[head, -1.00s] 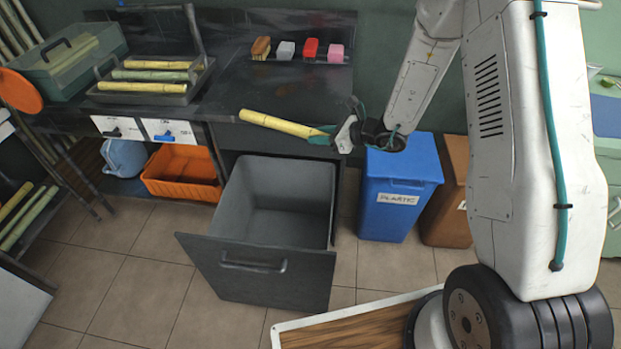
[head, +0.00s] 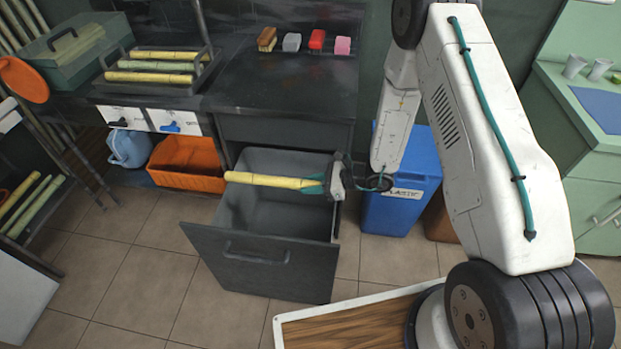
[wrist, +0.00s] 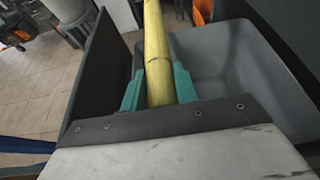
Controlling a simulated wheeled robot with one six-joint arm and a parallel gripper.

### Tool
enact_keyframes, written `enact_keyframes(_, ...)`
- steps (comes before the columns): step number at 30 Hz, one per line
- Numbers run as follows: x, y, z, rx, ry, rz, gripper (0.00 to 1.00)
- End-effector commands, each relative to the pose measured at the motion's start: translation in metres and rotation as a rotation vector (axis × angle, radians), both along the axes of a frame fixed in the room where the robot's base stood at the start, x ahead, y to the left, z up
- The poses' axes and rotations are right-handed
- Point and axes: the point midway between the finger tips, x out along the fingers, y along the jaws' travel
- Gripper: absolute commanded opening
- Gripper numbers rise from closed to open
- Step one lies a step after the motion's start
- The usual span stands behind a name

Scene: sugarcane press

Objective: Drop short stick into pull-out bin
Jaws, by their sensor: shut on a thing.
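My gripper (head: 318,185) is shut on the short yellow stick (head: 262,180), holding it by its right end. In the head view the stick lies roughly level across the opening of the grey pull-out bin (head: 270,222), which stands pulled out from under the dark counter. In the wrist view the stick (wrist: 156,45) runs away from me between the teal fingers (wrist: 159,84), with the bin's inside (wrist: 225,60) below and to its right. The bin's dark front panel (wrist: 103,65) is to the left. The stick's exact height above the rim is hard to tell.
A blue bin labelled plastic (head: 402,205) stands right of the pull-out bin, partly behind my arm. An orange crate (head: 187,165) is on its left. The floor in front is clear.

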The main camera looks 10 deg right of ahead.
Motion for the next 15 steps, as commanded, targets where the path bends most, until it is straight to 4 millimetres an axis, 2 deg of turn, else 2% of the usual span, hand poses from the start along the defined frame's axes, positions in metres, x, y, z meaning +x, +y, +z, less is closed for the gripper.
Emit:
enact_keyframes(11, 0.0003, -0.0001, -0.0047, 0.001, -0.001, -0.001, 0.00)
enact_keyframes(12, 0.0003, -0.0001, -0.0047, 0.001, -0.001, -0.001, 0.41)
enact_keyframes(14, 0.0003, -0.0001, -0.0047, 0.001, -0.001, -0.001, 0.55)
enact_keyframes(15, 0.0002, -0.0001, -0.0047, 0.001, -0.001, -0.001, 0.55)
